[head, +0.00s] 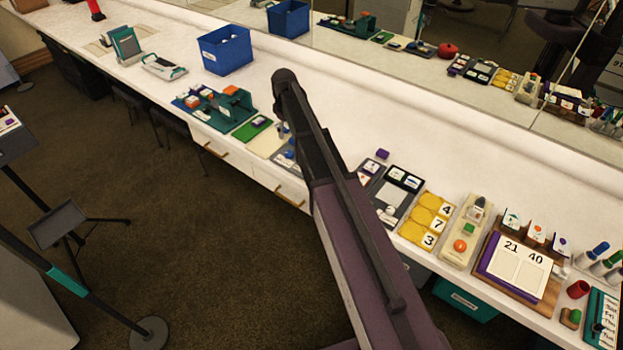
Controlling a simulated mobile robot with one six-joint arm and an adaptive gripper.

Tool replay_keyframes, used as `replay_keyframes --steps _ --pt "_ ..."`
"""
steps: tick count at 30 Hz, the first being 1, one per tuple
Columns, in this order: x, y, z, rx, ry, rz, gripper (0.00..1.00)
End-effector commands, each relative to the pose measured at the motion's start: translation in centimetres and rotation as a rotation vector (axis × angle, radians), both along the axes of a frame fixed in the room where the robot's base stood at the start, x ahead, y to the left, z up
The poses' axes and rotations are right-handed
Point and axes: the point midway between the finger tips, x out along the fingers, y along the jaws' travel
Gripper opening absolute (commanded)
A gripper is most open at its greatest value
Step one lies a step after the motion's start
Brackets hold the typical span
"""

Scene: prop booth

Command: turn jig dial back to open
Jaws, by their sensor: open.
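A teal jig-like fixture (238,107) with orange blocks stands on a dark blue base on the white counter, left of my raised arm. I cannot make out a dial on it or its setting. A cream strip (468,243) on the right carries a round orange knob (460,246), a green piece and a grey piece. I cannot tell whether this knob is the jig dial. My arm crosses the middle of the view and hides part of the counter. I cannot see my gripper; the arm may hide it.
A blue bin (226,50) stands at the back left. Yellow number tiles (426,222) and a wooden board with cards (518,268) crowd the right front edge. A mirror runs along the back. White counter behind the arm is clear. A stand (55,218) is on the floor at left.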

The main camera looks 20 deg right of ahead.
Motion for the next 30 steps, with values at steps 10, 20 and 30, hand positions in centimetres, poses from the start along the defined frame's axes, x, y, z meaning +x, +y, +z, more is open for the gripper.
replay_keyframes --steps 10,20,30 --pt "0.0 0.0 3.4 0.000 0.000 0.000 0.79" --pt "-3.9 -0.1 3.4 0.000 0.000 -0.084 0.79" --pt "-8.6 -0.2 3.3 0.000 0.000 -0.206 0.79"
